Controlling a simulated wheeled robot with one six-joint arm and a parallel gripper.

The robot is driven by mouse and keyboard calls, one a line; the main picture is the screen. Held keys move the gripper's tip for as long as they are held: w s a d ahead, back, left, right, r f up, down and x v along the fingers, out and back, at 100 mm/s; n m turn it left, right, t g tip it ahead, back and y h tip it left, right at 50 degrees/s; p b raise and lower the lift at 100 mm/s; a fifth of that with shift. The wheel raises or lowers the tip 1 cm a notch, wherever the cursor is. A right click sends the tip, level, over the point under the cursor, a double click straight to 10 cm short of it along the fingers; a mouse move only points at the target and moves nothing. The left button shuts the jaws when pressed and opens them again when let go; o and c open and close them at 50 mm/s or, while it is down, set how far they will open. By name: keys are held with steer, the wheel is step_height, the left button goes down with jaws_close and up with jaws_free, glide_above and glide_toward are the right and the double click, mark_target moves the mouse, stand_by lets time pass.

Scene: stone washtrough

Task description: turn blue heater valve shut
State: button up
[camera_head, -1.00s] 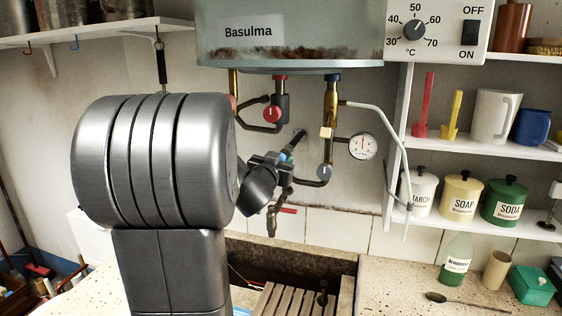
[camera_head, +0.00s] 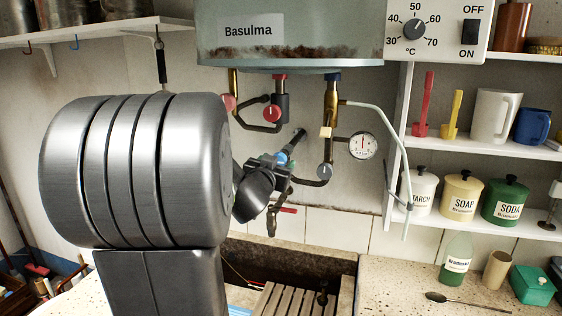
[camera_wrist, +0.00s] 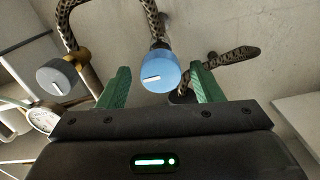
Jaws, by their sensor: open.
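The blue heater valve (camera_wrist: 160,74) is a round blue knob with a white pointer mark, on a dark pipe. In the wrist view it sits between the two green fingers of my gripper (camera_wrist: 159,66), with a visible gap on each side. The fingers are open and do not grip it. The mark lies close to level in that view. In the head view a bit of the blue valve (camera_head: 282,158) shows at my gripper, below the heater (camera_head: 290,35). The rest is hidden by my wrist.
A grey knob (camera_wrist: 58,77) sits beside the blue valve in the wrist view, with the dial gauge (camera_head: 362,146) near it. A red valve (camera_head: 271,113) is above my gripper in the head view. Pipes run close around. Shelves (camera_head: 480,145) stand to the right.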

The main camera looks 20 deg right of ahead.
steer(key=v, duration=1.1)
steer(key=shift+w, duration=0.1)
steer(key=x, duration=1.3)
steer(key=shift+w+d, duration=0.2)
